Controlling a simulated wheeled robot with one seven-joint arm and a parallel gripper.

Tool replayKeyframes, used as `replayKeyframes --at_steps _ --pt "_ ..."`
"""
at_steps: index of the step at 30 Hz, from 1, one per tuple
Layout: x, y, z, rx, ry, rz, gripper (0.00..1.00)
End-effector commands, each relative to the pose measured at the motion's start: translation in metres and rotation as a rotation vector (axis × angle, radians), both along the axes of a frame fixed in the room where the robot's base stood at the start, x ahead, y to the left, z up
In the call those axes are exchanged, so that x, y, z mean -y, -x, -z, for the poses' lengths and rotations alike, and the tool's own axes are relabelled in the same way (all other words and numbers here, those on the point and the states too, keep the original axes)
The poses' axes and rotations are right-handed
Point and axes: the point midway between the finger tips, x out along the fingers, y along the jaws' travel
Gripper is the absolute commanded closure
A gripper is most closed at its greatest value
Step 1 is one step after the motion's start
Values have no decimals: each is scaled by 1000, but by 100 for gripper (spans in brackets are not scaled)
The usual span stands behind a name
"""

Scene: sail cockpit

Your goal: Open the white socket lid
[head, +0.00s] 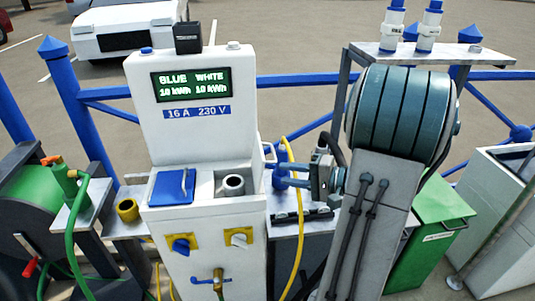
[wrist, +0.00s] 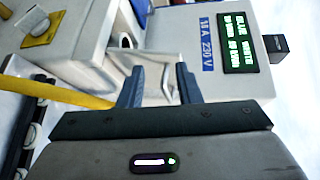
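On the white pedestal (head: 182,125), the grey round socket (head: 233,184) stands exposed in the right-hand bay; its dark opening shows in the wrist view (wrist: 126,41). The white socket lid (wrist: 152,72) appears raised off the socket, as a pale panel just beyond and between my fingertips; its exact angle is unclear. My gripper (head: 282,175) is at the pedestal's right side, pointing left toward the bay. In the wrist view, the gripper's two fingers (wrist: 159,86) are apart with nothing held; I cannot tell whether they touch the lid. The blue lid (head: 172,187) lies shut on the left.
The display (head: 191,84) rises behind the bay. A yellow hose (head: 298,220) hangs close to the pedestal's right side, near my gripper. A blue railing (head: 300,79) runs behind. A green hose reel (head: 40,205) stands left, and a green box (head: 437,220) right.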

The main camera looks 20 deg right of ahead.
Motion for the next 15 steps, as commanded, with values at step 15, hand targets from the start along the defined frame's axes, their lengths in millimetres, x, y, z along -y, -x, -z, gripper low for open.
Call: replayKeyframes --at_steps 15 --pt "57 -32 10 160 -35 228 69"
